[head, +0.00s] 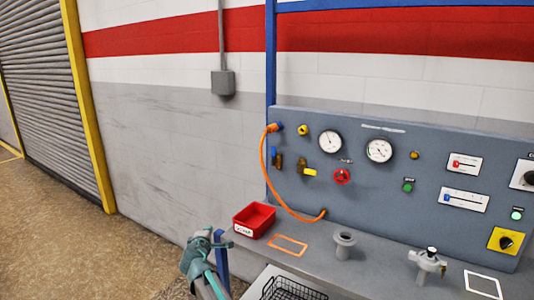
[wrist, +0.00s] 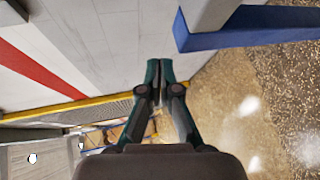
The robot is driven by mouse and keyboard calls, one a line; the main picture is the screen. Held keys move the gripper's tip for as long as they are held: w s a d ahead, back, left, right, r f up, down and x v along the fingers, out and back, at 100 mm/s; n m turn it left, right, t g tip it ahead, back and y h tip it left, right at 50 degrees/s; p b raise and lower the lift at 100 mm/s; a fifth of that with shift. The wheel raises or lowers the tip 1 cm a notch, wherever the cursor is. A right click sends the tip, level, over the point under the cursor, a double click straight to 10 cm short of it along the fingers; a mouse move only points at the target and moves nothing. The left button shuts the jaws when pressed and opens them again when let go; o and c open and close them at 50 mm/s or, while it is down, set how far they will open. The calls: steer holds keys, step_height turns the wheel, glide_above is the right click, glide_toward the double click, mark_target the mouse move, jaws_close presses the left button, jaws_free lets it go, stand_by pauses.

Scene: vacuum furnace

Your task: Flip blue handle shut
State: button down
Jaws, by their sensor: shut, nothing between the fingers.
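The blue handle (head: 273,155) is a small lever on a brass valve at the left end of the grey panel (head: 350,210). It stands roughly upright, beside the orange hose. My gripper (head: 197,252) is low at the bottom left in the head view, left of the bench and well away from the handle. In the wrist view my gripper (wrist: 160,70) has its teal fingers together with nothing between them. The blue handle does not show in the wrist view.
A second valve with a yellow handle (head: 309,171) sits right of the blue one. A red bin (head: 254,219), black wire basket (head: 292,289) and grey flanged fitting (head: 343,246) are nearby. Open floor lies left.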

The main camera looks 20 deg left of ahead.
mark_target(274, 156)
steer(key=w+d+r+m+t+h+p, duration=0.1)
steer(key=w+d+r+p, duration=0.1)
steer(key=w+r, duration=0.3)
steer(key=w+d+r+m+t+p, duration=0.1)
steer(key=w+d+r, duration=0.4)
steer(key=r, duration=0.6)
steer(key=w+d+r+m+t+h+p, duration=0.1)
steer(key=w+d+r+t+p, duration=0.1)
steer(key=w+d+r, duration=0.2)
step_height(274, 156, up, 4)
steer(key=shift+w+r+h+p, duration=0.15)
steer(key=shift+w+h+p, duration=0.2)
steer(key=shift+w, duration=0.65)
steer(key=w+a+p, duration=0.2)
steer(key=w+p, duration=0.2)
steer(key=w, duration=0.6)
steer(key=d, duration=0.2)
steer(key=d+p, duration=0.1)
steer(key=d, duration=0.1)
steer(key=shift+s+d, duration=0.1)
steer(key=shift+s, duration=0.3)
steer(key=shift+d+f+b, duration=0.1)
steer(key=shift+f+b, duration=0.15)
steer(key=shift+b, duration=0.8)
